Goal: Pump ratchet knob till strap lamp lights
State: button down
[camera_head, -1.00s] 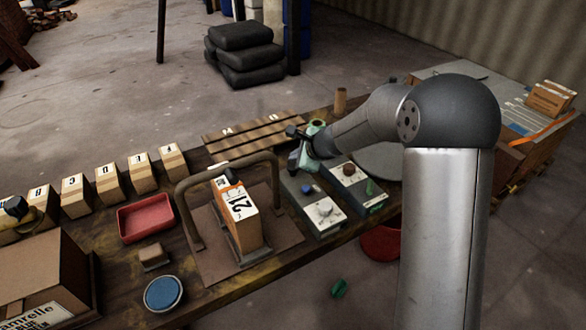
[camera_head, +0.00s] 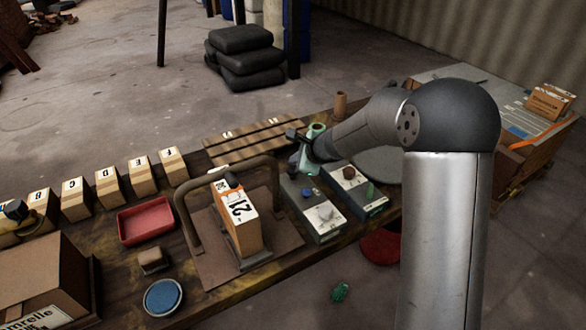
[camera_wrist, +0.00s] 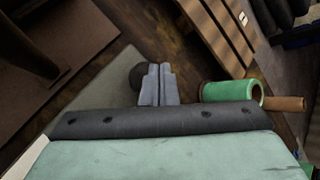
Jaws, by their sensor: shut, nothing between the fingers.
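A grey control box (camera_head: 324,230) with a blue knob (camera_head: 307,193) and a pale dial stands on the bench. My gripper (camera_head: 298,170) is low over the far end of the first box. In the wrist view my gripper (camera_wrist: 158,70) is shut and empty, with a dark round knob (camera_wrist: 137,76) just left of and partly behind the fingers. Contact is unclear. An orange strap (camera_head: 552,134) crosses the crate at right. I cannot make out a lit lamp.
Slats (camera_head: 250,138), lettered cartons (camera_head: 107,187) and a red tray (camera_head: 147,220) occupy the bench.

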dwell(0.8)
jog(key=shift+f+b, duration=0.45)
jog(key=shift+b, duration=0.1)
jog(key=shift+f+b, duration=1.2)
dwell(1.0)
jog(key=shift+r+p, duration=1.35)
jog(key=shift+r, duration=0.3)
jog(key=shift+r, duration=0.1)
notch_tip(320, 180, up, 5)
jog(key=p, duration=0.4)
dwell(2.0)
